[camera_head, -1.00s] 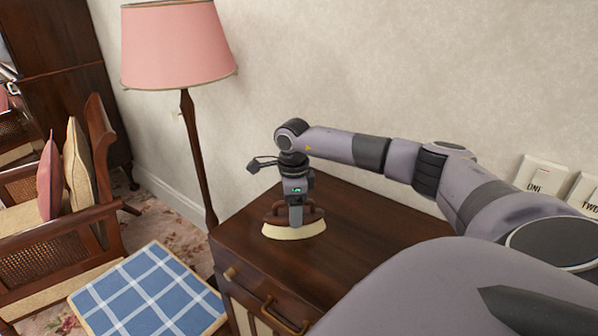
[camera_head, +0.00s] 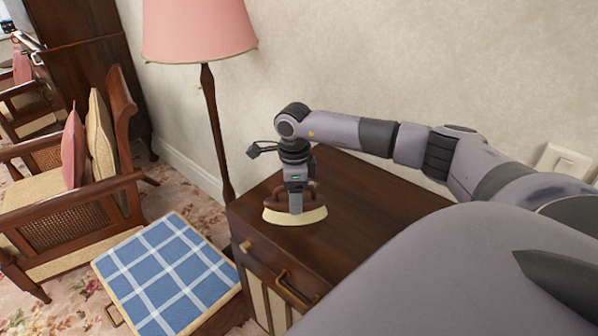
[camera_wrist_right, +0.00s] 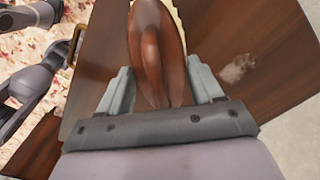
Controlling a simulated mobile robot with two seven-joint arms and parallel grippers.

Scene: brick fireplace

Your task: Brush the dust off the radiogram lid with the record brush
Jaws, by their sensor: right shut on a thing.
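The record brush (camera_head: 279,216) has a brown wooden handle and a cream bristle edge. It is on the dark wooden radiogram lid (camera_head: 365,205), near the left front part. My right gripper (camera_head: 296,203) points down and is shut on the brush handle. In the right wrist view the brush (camera_wrist_right: 148,45) sits between the two grey fingers. A pale grey dust patch (camera_wrist_right: 238,67) lies on the lid to the right of the brush there. I cannot make out the dust in the head view. My left gripper is not in view.
A floor lamp with a pink shade (camera_head: 200,30) stands behind the radiogram's left side, near the wall. A blue checked stool (camera_head: 165,275) is at front left, and an armchair (camera_head: 75,190) stands beyond it. The lid right of the brush is clear.

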